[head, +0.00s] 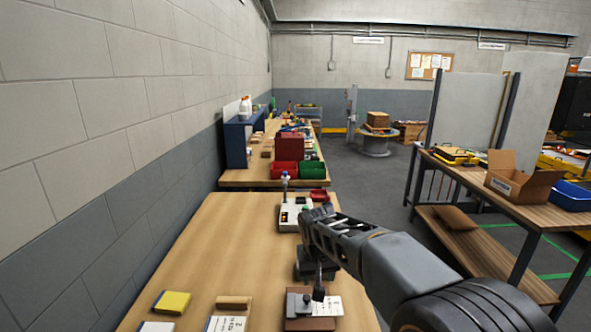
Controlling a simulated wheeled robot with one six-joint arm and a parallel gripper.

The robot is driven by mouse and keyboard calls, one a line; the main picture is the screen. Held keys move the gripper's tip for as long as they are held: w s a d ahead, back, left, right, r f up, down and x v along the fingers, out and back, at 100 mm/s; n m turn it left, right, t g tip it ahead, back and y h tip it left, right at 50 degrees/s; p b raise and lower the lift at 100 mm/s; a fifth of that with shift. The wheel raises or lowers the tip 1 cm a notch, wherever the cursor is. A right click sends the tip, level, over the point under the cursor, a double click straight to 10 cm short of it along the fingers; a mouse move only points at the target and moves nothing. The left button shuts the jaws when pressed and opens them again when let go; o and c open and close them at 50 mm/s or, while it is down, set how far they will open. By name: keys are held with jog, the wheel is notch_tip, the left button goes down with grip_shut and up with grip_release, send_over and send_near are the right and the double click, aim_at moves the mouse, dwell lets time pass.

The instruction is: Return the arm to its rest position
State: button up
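My arm reaches in from the lower right over the near wooden table (190,262). Its wrist end is over the table's right side, in front of a small white device. My gripper (319,285) appears to point down near the table's right edge, just above or behind a brown board (310,322) with a grey metal part and a white card on it. The fingers are small and dark, and I cannot tell whether they are open or hold anything.
A yellow block (172,302) and a wooden block (234,303) lie at the near left. The white device (290,216) stands at the table's far end. Red (284,170) and green (312,170) bins sit on the table beyond. A workbench (500,200) with an open carton (522,180) stands right.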

jog(key=s+d, duration=0.5)
jog(key=s, duration=0.4)
jog(key=s+d+m+t, duration=0.1)
jog(key=s+d, duration=0.4)
jog(key=s, duration=0.5)
jog(key=shift+s+d+f+y, duration=0.2)
jog(key=shift+d+f+y, duration=0.05)
jog(key=shift+d+y, duration=0.05)
jog(key=shift+c, duration=0.5)
